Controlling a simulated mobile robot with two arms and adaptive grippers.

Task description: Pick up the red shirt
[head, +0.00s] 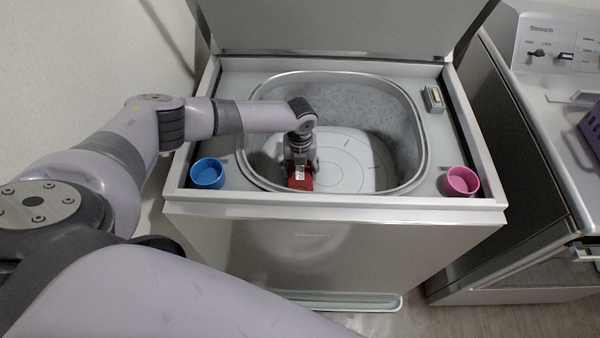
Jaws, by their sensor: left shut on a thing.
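The red shirt (301,181) is a small red bundle with a white label, inside the drum of the open topload washer (330,205), near the drum's front wall. My left gripper (300,163) points down into the drum, shut on the red shirt from above. The gripper and wrist cover part of the shirt. The front rim of the drum may hide its lower edge, so I cannot tell whether it touches the drum floor. My right gripper is not in view.
A blue cup (208,173) stands on the washer's left front corner and a pink cup (460,181) on its right front corner. The raised lid (340,25) stands behind the drum. A second appliance (520,190) with a purple basket (590,130) stands at right.

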